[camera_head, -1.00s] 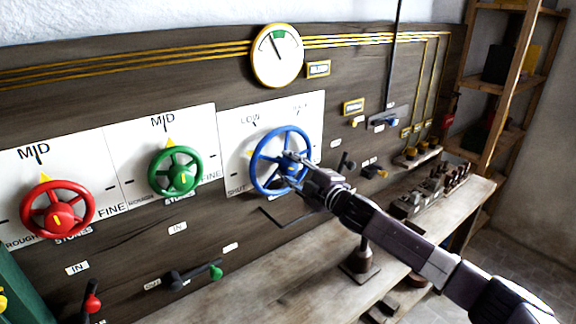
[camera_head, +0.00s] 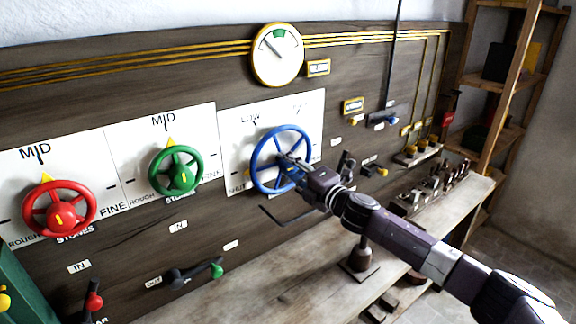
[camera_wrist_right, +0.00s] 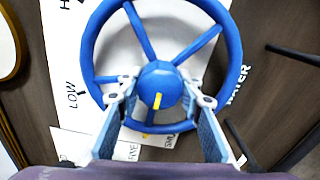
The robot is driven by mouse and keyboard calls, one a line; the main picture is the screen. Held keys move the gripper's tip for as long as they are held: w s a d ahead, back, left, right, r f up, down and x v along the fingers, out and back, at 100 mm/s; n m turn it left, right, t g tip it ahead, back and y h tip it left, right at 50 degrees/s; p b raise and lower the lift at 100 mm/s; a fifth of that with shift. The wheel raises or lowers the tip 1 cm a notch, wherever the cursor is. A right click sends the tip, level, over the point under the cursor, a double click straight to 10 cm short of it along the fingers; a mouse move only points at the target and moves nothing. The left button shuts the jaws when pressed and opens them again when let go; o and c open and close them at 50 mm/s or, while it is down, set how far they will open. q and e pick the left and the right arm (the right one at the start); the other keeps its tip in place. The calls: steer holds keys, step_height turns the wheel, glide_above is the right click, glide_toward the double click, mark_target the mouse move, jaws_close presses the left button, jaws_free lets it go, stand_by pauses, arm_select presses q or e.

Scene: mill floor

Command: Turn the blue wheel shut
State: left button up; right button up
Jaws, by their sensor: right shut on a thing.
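The blue wheel (camera_head: 256,150) is mounted on a white dial plate on the dark wooden panel. My right gripper (camera_head: 291,165) reaches it from the lower right and is shut on its hub area. In the right wrist view, the fingers (camera_wrist_right: 163,98) sit on either side of the blue hub (camera_wrist_right: 158,82), inside the rim. A yellow mark on the hub points down, and a yellow pointer (camera_wrist_right: 147,136) shows by the lower rim, close to the SHUT label (camera_wrist_right: 169,142). My left gripper is not in view.
A green wheel (camera_head: 175,170) and a red wheel (camera_head: 58,208) are left of the blue one. A round gauge (camera_head: 278,55) hangs above it. A wooden bench (camera_head: 265,292) runs below, with a dark stand (camera_head: 361,258) under my right arm. Shelves (camera_head: 505,85) stand at right.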

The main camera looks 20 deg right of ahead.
stand_by(0.3)
steer(key=o, duration=1.2)
steer(key=shift+s, duration=0.1)
steer(key=v, duration=1.2)
